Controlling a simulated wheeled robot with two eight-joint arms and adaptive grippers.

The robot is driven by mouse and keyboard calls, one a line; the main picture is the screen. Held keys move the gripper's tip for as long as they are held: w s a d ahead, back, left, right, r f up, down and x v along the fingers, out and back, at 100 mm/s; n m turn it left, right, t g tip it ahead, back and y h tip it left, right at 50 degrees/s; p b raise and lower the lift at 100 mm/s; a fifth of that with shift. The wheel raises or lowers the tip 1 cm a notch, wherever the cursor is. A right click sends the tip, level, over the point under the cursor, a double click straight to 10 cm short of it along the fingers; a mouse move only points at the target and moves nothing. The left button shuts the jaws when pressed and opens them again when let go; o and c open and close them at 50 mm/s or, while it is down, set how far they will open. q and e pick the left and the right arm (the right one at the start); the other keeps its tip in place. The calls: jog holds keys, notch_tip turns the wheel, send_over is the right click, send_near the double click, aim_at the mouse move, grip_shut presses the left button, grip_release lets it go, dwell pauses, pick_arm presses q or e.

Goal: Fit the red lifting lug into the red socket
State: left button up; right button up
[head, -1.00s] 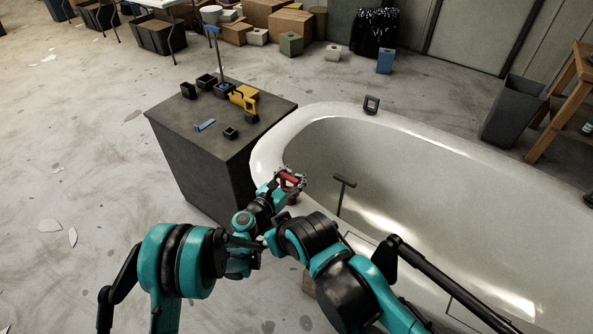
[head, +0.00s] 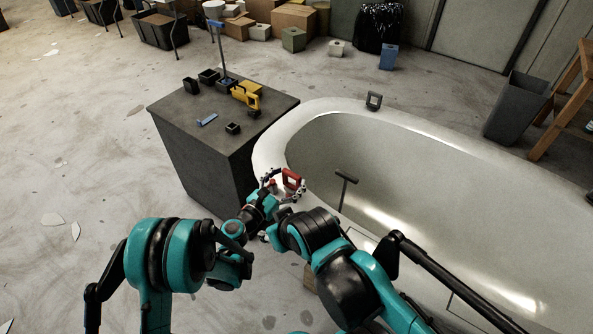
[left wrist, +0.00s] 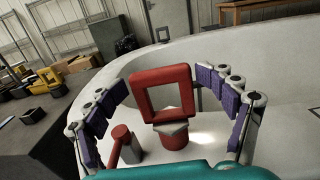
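The red lifting lug (head: 292,179) is a square red ring that stands upright at the near left rim of the white mould. It also shows in the left wrist view (left wrist: 161,91), with a pale wedge-shaped part under it and a red round piece (left wrist: 174,141), apparently the red socket, directly below. How deep the lug sits cannot be told. My left gripper (head: 284,186) is open around the lug; in the left wrist view its purple-padded fingers (left wrist: 166,108) stand apart on both sides, clear of it. My right gripper cannot be made out.
A short red-topped cylinder (left wrist: 122,140) stands left of the lug. A black T-shaped post (head: 344,192) stands to the right at the mould (head: 470,150). A dark bench (head: 190,130) holds a yellow piece (head: 246,96) and several small blocks. A dark ring-shaped piece (head: 373,101) stands on the far rim.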

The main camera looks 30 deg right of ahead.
pick_arm(q)
jog(key=shift+v, duration=1.3)
jog(key=shift+w+a+r, duration=0.1)
jog(key=shift+r, duration=0.1)
jog(key=a+r+m+y, duration=0.3)
jog(key=a+r+m, duration=0.25)
jog(key=a, duration=0.35)
jog(key=a+r+m+y, duration=0.4)
jog(key=a+m, duration=0.2)
jog(key=a, duration=0.4)
jog(key=s+a+m+y, duration=0.3)
jog(key=s+a, duration=0.3)
jog(key=a, duration=0.3)
jog(key=s+a+f+m+y, duration=0.1)
jog(key=s+a+m+y, duration=0.2)
jog(key=a, duration=0.7)
jog(key=s+a+m+y, duration=0.3)
jog(key=s+a+m, duration=0.2)
jog(key=s+a, duration=0.3)
jog(key=shift+s+a+f+y, duration=0.3)
jog(key=shift+s+a, duration=0.05)
jog(key=shift+a, duration=0.35)
